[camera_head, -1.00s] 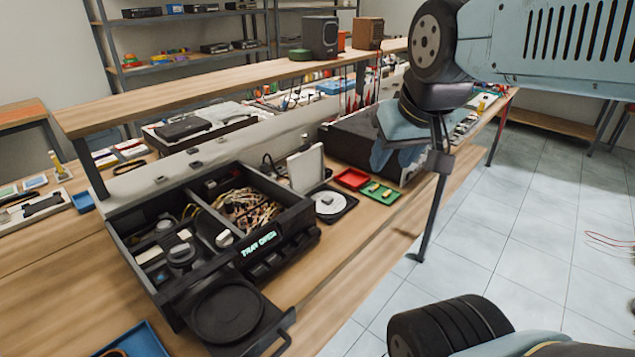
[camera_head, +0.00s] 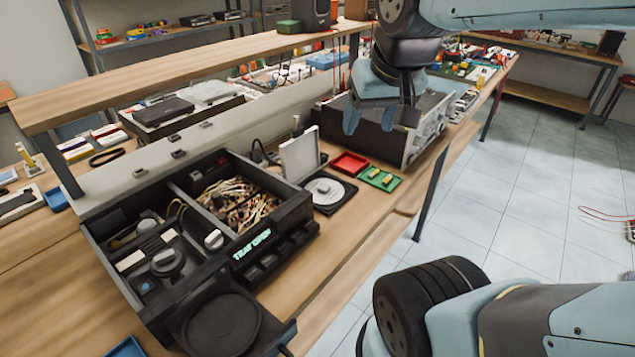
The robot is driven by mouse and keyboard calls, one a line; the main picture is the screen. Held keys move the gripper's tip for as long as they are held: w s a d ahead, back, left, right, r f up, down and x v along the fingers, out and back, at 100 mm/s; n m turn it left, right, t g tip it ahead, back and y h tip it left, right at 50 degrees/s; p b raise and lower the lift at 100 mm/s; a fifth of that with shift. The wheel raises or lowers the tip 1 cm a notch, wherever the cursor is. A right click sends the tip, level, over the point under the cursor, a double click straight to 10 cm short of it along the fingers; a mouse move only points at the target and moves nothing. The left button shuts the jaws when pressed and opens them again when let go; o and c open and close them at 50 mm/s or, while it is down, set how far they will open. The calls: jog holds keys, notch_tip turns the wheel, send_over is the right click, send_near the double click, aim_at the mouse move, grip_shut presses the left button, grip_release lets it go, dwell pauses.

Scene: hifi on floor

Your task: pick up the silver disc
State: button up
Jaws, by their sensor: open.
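The silver disc (camera_head: 325,191) lies flat in a small black player (camera_head: 345,204) on the workbench. The player's pale lid (camera_head: 300,157) stands upright behind the disc. My gripper (camera_head: 368,124) hangs from my arm above and to the right of the disc, in front of a dark box. Its blue-grey fingers point down, apart and empty. It does not touch the disc. The disc's top is in plain view.
A large black case (camera_head: 195,235) with cables and parts stands left of the player. A red tray (camera_head: 349,163) and a green board (camera_head: 379,179) lie to its right. A dark equipment box (camera_head: 385,135) stands behind. A wooden shelf (camera_head: 190,75) runs above the bench.

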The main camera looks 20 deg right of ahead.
jog(key=w+f+m+g, duration=0.3)
jog(key=w+f+m, duration=0.25)
jog(key=w, duration=0.65)
jog(key=m+g, duration=0.2)
jog(key=m, duration=0.2)
send_over(323, 188)
notch_tip(323, 188, down, 13)
jog(key=f, duration=0.8)
jog(key=shift+s+a, duration=0.1)
jog(key=shift+a, duration=0.25)
jog(key=shift+w+d+f, duration=0.15)
jog(key=shift+d+f, duration=0.05)
jog(key=shift+f, duration=1.1)
jog(key=shift+w+d+f, duration=0.1)
jog(key=shift+d+f, duration=0.05)
jog(key=shift+f, duration=1.15)
jog(key=c, duration=1.1)
jog(key=shift+r, duration=0.15)
